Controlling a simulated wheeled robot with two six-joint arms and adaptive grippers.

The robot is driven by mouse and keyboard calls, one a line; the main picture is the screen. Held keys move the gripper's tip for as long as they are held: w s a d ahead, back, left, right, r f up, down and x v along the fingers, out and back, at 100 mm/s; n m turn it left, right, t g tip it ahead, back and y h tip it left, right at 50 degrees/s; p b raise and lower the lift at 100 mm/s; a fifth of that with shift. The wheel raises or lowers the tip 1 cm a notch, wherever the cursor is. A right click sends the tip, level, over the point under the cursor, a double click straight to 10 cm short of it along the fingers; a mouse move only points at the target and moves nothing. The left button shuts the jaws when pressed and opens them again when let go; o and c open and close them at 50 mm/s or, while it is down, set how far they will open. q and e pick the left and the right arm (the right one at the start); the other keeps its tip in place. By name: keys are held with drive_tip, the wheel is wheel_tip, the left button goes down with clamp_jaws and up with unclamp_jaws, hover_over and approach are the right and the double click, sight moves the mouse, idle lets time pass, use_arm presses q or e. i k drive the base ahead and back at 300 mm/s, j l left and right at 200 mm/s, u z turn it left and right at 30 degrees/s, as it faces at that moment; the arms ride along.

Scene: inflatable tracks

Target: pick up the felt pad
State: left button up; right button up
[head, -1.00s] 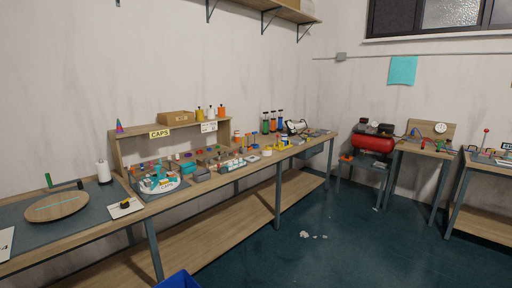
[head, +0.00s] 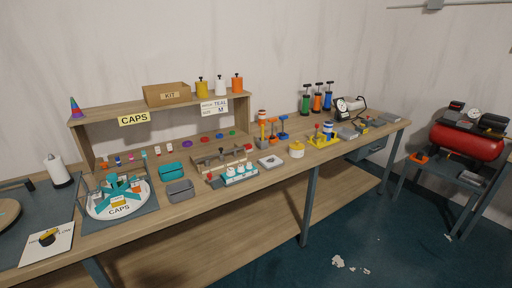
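I cannot tell for certain which thing is the felt pad. A light square piece with a small round mark (head: 270,162) lies flat near the front edge of the long workbench (head: 200,205). It sits between the white-capped rack (head: 238,176) and the yellow-and-white round pot (head: 296,149). Small flat grey pieces (head: 347,133) lie farther right on the bench. Neither of my grippers is in view.
A round CAPS tray (head: 118,199), teal bin (head: 171,172) and grey bin (head: 179,190) stand on the left. A shelf (head: 165,110) runs behind them. A red compressor (head: 466,142) stands at right. White scraps (head: 338,261) lie on the open floor.

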sight(249, 146)
drive_tip(key=i+l+u, duration=0.35)
drive_tip(key=i, duration=0.3)
drive_tip(key=i+l+u, duration=0.4)
drive_tip(key=i+l, duration=0.15)
drive_tip(key=i+l+u, duration=0.35)
drive_tip(key=l, duration=0.45)
drive_tip(key=i+j, duration=0.05)
drive_tip(key=i, duration=0.05)
